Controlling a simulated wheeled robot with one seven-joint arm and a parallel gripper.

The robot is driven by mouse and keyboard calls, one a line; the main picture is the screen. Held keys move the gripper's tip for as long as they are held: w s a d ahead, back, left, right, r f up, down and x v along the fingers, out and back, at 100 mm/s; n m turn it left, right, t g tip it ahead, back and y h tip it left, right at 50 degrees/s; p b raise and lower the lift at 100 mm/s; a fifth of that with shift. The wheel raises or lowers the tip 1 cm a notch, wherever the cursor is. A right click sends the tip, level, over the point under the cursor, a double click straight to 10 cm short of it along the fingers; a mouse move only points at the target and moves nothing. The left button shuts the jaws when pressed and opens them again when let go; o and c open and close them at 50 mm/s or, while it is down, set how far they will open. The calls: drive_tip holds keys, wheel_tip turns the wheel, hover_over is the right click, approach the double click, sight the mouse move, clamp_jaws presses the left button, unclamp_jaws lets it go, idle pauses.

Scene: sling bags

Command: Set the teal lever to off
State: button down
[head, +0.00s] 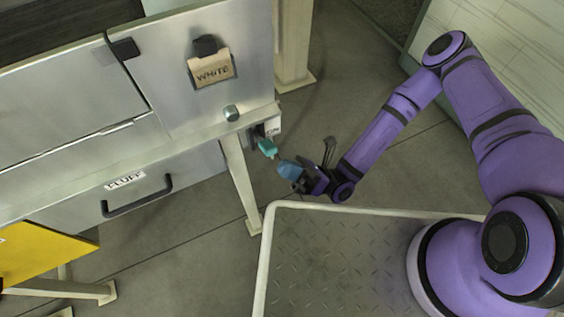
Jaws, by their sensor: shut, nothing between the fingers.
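The teal lever (267,147) sticks out from a small plate (272,129) on the right end of the metal bench. The plate carries small lettering that I cannot read with certainty. My gripper (284,168), with blue fingertips, is shut and empty. It is just below and to the right of the lever in the head view, pointing toward it. The gap between fingertips and lever looks small; I cannot tell if they touch. The lever's pivot is partly hidden in the shade beside the plate.
The metal bench (180,140) has a leg (240,185) left of my gripper. A drawer labelled FLUFF (140,190) has a black handle. A yellow panel (40,254) stands at lower left. Floor is clear around my gripper.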

drive_tip(key=s+v, duration=0.1)
drive_tip(key=v, duration=0.9)
drive_tip(key=shift+d+f, duration=0.15)
drive_tip(key=shift+d, duration=0.1)
drive_tip(key=shift+w, duration=0.15)
drive_tip(key=w+d+r+n+g+h, duration=0.2)
drive_tip(key=w+d+r+n+h, duration=0.1)
drive_tip(key=d+r+n+h, duration=0.4)
drive_tip(key=w+d+r+n+g+h, duration=0.1)
drive_tip(key=w+d+r+n+h, duration=0.15)
drive_tip(key=r+n+h, duration=0.5)
drive_tip(key=w+d+r+n+g+h, duration=0.25)
drive_tip(key=d+r+n+h, duration=0.2)
drive_tip(key=r, duration=0.55)
drive_tip(key=s+d+r+n+t+h, duration=0.1)
drive_tip(key=s+d+r+t+h, duration=0.1)
drive_tip(key=r+t, duration=0.3)
drive_tip(key=s+d+r+n+t+h, duration=0.1)
drive_tip(key=s+d+r+t, duration=0.3)
drive_tip(key=r, duration=0.6)
drive_tip(key=s+d+r+n+t+h, duration=0.2)
drive_tip(key=s+d+r+t+h, duration=0.1)
drive_tip(key=r+t, duration=0.3)
drive_tip(key=shift+s+d+r+h, duration=0.3)
drive_tip(key=shift+d+r, duration=0.25)
drive_tip(key=shift+r, duration=0.75)
